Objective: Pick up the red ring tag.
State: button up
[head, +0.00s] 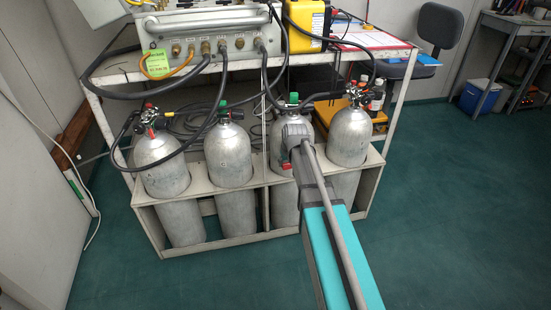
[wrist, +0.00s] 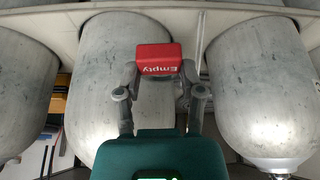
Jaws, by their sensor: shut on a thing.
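In the wrist view, the red ring tag (wrist: 159,58) is a small red block with the white word "Empty", seen upside down. My gripper (wrist: 160,78) has its two fingers on either side of the tag and is shut on it. Grey metal cylinders fill the view behind it. I cannot make out the ring part.
Several grey cylinders stand in a white rack (head: 243,236) under a bench. The first (head: 160,168) and fourth (head: 348,140) carry valves with red parts. Black hoses (head: 277,75) hang from the air panel (head: 205,40) above. Green floor (head: 440,220) to the right is clear.

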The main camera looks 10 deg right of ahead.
jog(key=shift+s+d+r+p, duration=0.4)
jog(key=shift+s+d+r, duration=0.15)
jog(key=shift+s+d, duration=0.3)
jog(key=shift+s+d+r+p, duration=0.35)
jog(key=shift+s+d+r, duration=0.15)
jog(key=shift+s+d, duration=0.35)
jog(key=shift+w, duration=0.1)
